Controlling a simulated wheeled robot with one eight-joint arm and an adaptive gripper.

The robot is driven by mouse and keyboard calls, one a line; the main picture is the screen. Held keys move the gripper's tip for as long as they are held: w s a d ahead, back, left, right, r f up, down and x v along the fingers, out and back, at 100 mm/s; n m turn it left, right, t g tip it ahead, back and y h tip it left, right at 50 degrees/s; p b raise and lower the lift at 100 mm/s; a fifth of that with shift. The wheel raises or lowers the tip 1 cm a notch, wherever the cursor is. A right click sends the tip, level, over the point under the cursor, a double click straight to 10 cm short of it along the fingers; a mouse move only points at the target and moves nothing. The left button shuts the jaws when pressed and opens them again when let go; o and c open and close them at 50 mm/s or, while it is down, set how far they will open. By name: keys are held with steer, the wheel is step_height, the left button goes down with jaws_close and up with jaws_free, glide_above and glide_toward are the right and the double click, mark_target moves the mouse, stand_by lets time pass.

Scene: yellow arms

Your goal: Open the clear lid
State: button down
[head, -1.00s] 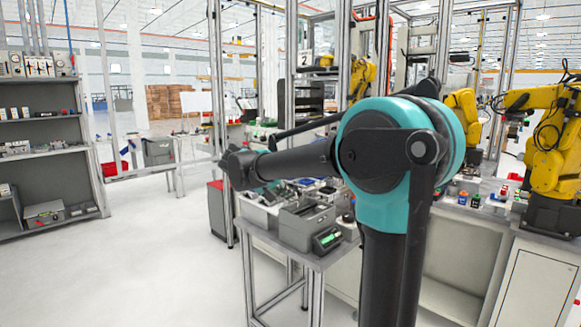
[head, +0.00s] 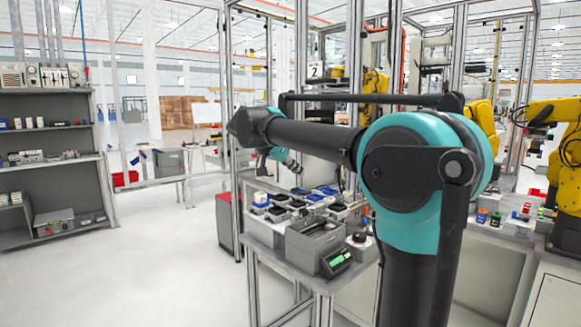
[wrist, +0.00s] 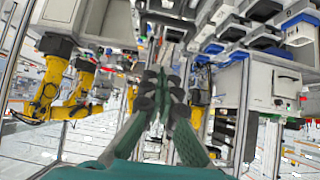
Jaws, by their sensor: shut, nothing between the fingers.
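I cannot make out a clear lid in either view. My gripper (wrist: 162,88) has teal fingers with dark pads, and they are together with nothing between them. In the head view the gripper (head: 293,166) is small, behind my forearm and above the far part of the crowded table (head: 300,284). On that table are several small dark and blue-topped containers (head: 285,206) and an open grey box (head: 313,241). The gripper is apart from them. In the wrist view the scene is strongly tilted, with trays (wrist: 240,40) at the upper right.
A device with a green display (head: 337,262) stands at the table's front corner. Metal frame posts (head: 301,80) rise behind it. Yellow robot arms (head: 570,165) stand at the right. A grey shelf (head: 50,165) is at the left, with clear floor (head: 180,270) between.

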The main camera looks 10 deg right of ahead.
mark_target(297, 192)
step_height(297, 192, down, 4)
steer(key=shift+s+f, duration=0.1)
steer(key=shift+s+a+f, duration=0.2)
steer(key=shift+s, duration=0.1)
stand_by(0.3)
steer(key=shift+s+a+f+h, duration=0.2)
steer(key=shift+s+a+h, duration=0.15)
steer(key=shift+a, duration=0.2)
steer(key=shift+s+a+f+h, duration=0.25)
steer(key=shift+s+a, duration=0.15)
steer(key=shift+a, duration=0.1)
steer(key=shift+s+a+f+t, duration=0.15)
steer(key=shift+s+a+f, duration=0.05)
steer(key=shift+a, duration=0.15)
steer(key=shift+s+a+f+t, duration=0.15)
steer(key=shift+a, duration=0.2)
